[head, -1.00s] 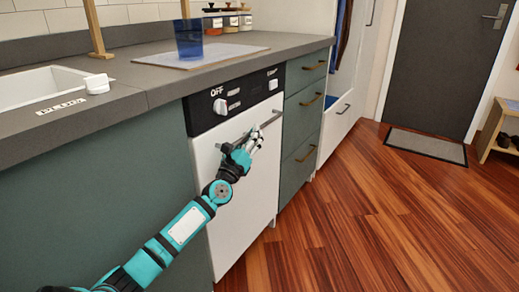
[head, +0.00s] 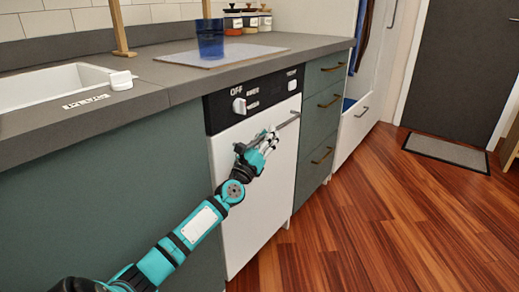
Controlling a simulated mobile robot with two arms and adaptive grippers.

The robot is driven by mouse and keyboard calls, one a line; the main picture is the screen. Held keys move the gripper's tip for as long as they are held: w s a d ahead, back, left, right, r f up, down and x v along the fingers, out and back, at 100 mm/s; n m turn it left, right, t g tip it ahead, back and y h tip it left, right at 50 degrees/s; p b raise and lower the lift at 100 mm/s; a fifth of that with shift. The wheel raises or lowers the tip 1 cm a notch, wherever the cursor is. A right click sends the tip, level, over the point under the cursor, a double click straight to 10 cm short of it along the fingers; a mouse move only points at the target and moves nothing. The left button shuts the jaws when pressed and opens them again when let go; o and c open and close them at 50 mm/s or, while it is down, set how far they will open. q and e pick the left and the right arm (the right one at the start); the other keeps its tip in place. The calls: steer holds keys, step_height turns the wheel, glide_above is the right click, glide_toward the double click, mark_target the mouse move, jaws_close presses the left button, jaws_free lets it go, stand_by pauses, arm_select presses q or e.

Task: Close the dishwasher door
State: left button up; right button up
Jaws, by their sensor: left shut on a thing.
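The dishwasher's white door (head: 262,205) stands upright below its black control panel (head: 262,95) and looks flush with the cabinet fronts. A small gap at its top edge could not be told from here. A grey bar handle (head: 289,119) crosses the upper part of the door. My left gripper (head: 268,138), teal and black, is at the left end of this handle, with its fingers shut on it. The fingers hide that end of the handle. My right gripper is not in view.
Green drawers (head: 320,120) stand right of the dishwasher, and a low white drawer (head: 354,127) beyond them sits slightly open. A blue glass (head: 210,40) stands on a mat on the grey counter (head: 150,85). The wooden floor (head: 390,220) in front is clear.

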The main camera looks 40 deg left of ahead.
arm_select(q)
steer(key=v, duration=1.1)
steer(key=shift+d+f, duration=0.1)
steer(key=shift+d, duration=0.05)
